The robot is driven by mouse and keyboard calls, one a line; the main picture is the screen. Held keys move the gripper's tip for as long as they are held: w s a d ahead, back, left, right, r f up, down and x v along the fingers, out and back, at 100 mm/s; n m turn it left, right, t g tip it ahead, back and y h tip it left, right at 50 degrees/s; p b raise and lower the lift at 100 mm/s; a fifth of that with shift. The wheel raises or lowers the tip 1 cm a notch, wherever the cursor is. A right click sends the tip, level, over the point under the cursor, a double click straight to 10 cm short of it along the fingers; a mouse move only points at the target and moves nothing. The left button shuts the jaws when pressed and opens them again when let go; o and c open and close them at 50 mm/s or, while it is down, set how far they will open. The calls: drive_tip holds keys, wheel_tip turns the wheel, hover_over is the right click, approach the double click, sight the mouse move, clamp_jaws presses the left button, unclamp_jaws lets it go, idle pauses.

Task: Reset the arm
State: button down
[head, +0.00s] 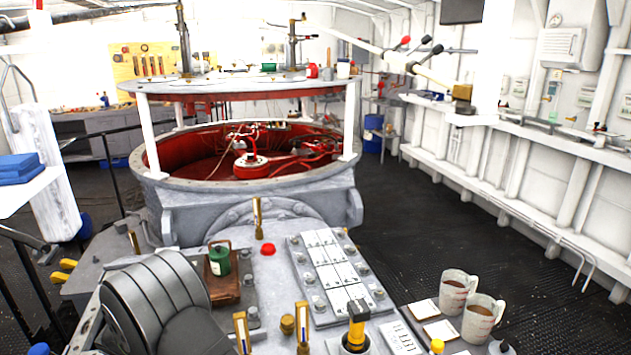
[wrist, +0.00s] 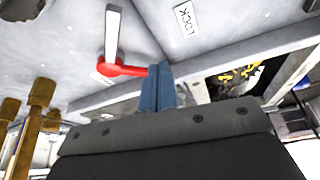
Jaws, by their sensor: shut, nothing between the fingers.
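My gripper (wrist: 160,90) shows in the wrist view, with two blue fingers pressed together above its dark body. Nothing shows between them. A red-and-white lever (wrist: 118,68) is on a grey panel, and its red end appears right beside the fingertips. I cannot tell whether they touch. A label reading LOCK (wrist: 183,20) is on the panel at the upper right.
In the head view, a grey console (head: 280,285) with brass levers (head: 257,218) fills the front. Two mugs (head: 483,318) stand at its right. A round machine with a red interior (head: 200,150) is behind. The dark floor (head: 440,240) at the right is clear.

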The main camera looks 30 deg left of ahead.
drive_tip(key=d+n, duration=0.1)
drive_tip(key=s+d+n+g+y, duration=0.1)
drive_tip(key=n, duration=0.1)
drive_tip(key=shift+s+d+n, duration=0.1)
drive_tip(key=shift+d+n, duration=0.05)
drive_tip(key=shift+n, duration=0.15)
drive_tip(key=d, duration=0.1)
drive_tip(key=s+d, duration=0.2)
drive_tip(key=shift+s+d+r, duration=0.2)
drive_tip(key=shift+s+r, duration=0.05)
drive_tip(key=v, duration=0.7)
drive_tip(key=c, duration=2.2)
unclamp_jaws()
drive_tip(key=shift+d, duration=0.1)
